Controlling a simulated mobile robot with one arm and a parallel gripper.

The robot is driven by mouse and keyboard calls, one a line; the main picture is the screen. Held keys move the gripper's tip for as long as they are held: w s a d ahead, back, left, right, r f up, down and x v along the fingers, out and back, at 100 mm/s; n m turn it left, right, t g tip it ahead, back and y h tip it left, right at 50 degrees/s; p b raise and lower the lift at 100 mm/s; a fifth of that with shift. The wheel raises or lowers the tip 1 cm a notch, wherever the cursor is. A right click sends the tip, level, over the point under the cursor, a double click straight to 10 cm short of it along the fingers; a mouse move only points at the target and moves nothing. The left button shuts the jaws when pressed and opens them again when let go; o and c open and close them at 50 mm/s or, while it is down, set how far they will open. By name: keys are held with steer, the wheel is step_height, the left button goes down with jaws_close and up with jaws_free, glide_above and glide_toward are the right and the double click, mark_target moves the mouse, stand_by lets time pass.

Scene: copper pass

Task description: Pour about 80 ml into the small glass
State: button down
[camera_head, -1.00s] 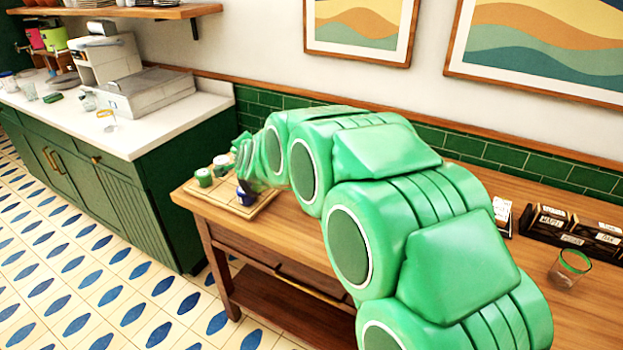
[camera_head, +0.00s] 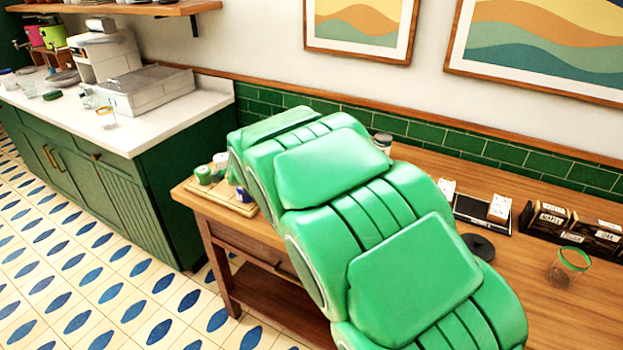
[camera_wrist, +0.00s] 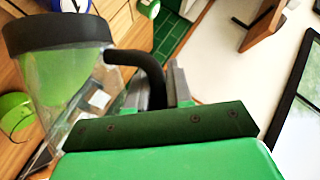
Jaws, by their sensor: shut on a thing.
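My gripper (camera_wrist: 162,90) is shut on the black curved handle of a clear jug (camera_wrist: 75,82) with a wide black collar, at the left of the wrist view. The jug looks tilted in that view, and I cannot tell how much liquid it holds. In the head view, my green arm hides both the gripper and the jug. A small clear glass with a green rim (camera_head: 565,270) stands on the wooden table at the far right of the head view, apart from the arm.
A wooden tray (camera_head: 240,208) with green-and-white containers (camera_head: 204,175) and a blue cup (camera_head: 243,194) sits at the table's left end. A jar (camera_head: 382,142) stands at the back. A dark disc (camera_head: 479,246) and labelled boxes (camera_head: 570,225) lie left of and behind the glass.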

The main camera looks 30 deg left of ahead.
steer(key=shift+a+f, duration=0.1)
steer(key=shift+f, duration=0.25)
steer(key=shift+f+n, duration=0.1)
steer(key=shift+n, duration=0.2)
steer(key=shift+p, duration=0.35)
steer(key=shift+a+h, duration=0.1)
steer(key=shift+h, duration=0.3)
steer(key=shift+f, duration=0.1)
steer(key=shift+s+f+n+p, duration=0.15)
steer(key=shift+f+n+p, duration=0.05)
steer(key=shift+n+p, duration=0.15)
steer(key=shift+s+a+t, duration=0.1)
steer(key=shift+a+t, duration=0.1)
steer(key=shift+t, duration=0.1)
steer(key=shift+s+a+f+n+p, duration=0.1)
steer(key=shift+a+n+p, duration=0.05)
steer(key=shift+n+p, duration=0.15)
